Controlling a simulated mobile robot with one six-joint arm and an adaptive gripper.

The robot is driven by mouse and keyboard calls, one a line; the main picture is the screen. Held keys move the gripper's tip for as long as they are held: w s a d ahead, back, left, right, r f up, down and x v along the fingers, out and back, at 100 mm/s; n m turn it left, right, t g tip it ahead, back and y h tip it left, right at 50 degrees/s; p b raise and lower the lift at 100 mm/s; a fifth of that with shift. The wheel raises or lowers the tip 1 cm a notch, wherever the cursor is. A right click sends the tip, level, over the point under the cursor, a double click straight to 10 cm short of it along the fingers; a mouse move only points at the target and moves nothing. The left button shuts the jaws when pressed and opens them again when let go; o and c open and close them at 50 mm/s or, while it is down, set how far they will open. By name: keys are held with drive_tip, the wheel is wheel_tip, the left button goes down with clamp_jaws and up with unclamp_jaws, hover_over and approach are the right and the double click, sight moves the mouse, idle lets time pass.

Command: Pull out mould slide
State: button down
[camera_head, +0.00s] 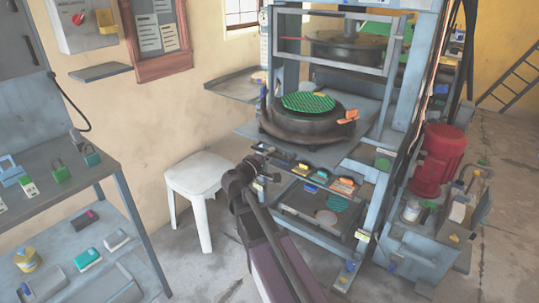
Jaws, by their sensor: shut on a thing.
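The mould slide (345,155) is a grey-blue plate in the lower opening of the blue press frame. A dark round mould (290,130) sits on it, with a green meshed disc (308,102) on top and an orange part (348,116) at its right rim. My gripper (268,178) is at the front left edge of the press, just below the round mould. It is shut on what looks like the front of the mould slide. The exact contact is small and partly hidden by my gripper.
A white stool (196,188) stands left of my arm. A front ledge with small coloured items (343,186) lies right of my gripper. A workbench (70,200) is at the left, a red motor (438,160) at the right. A side tray (235,85) juts from the press.

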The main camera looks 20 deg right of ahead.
drive_tip(key=c, duration=0.9)
unclamp_jaws()
drive_tip(key=shift+d, duration=0.1)
drive_tip(key=shift+v, duration=5.95)
